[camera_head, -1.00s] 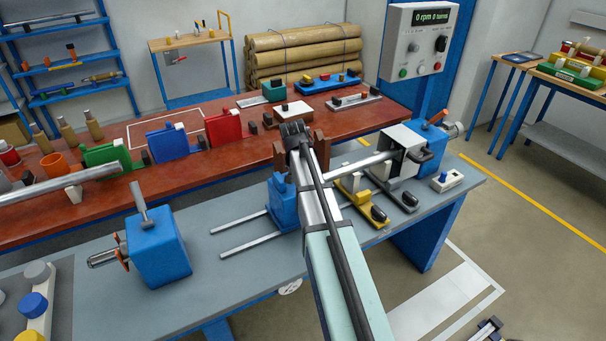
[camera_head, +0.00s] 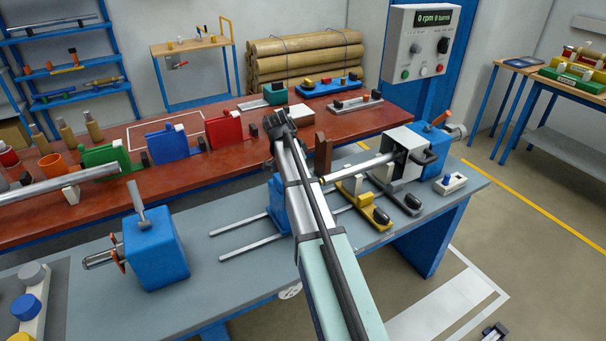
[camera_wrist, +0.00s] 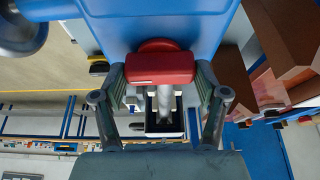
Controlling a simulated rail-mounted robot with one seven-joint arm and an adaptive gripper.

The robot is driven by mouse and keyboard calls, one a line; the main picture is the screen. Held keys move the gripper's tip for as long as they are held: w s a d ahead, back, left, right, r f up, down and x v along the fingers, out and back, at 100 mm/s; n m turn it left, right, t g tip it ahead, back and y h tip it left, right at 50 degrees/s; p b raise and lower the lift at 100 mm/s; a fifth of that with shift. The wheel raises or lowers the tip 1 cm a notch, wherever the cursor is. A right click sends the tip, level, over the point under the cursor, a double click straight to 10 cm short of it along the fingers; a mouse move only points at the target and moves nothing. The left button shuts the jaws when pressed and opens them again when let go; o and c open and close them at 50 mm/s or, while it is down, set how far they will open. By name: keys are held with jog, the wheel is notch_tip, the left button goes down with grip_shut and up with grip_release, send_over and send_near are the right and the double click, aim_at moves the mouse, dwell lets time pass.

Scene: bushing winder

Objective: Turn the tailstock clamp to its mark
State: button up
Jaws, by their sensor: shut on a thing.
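The tailstock is a blue block (camera_head: 278,205) on the grey bench, partly hidden behind my arm in the head view. In the wrist view its blue body (camera_wrist: 160,20) fills the top. The clamp has a red handle (camera_wrist: 160,68) in front of that body, with a grey rod (camera_wrist: 165,100) below it. My gripper (camera_wrist: 161,82) has a finger on each side of the red handle and is shut on it. In the head view my gripper's fingertips and the clamp are hidden by my arm. I cannot make out the mark.
Two rails (camera_head: 240,242) extend left from the tailstock. A blue block with a grey lever (camera_head: 155,250) stands at the left of the bench (camera_head: 215,285). A horizontal shaft (camera_head: 360,167) and an upright brown piece (camera_head: 322,156) are just right of my arm.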

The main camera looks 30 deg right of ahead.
jog(key=shift+f, duration=0.1)
dwell(0.4)
jog(key=o, duration=1.2)
jog(key=shift+c, duration=0.2)
jog(key=v, duration=1.2)
jog(key=shift+w+d, duration=0.1)
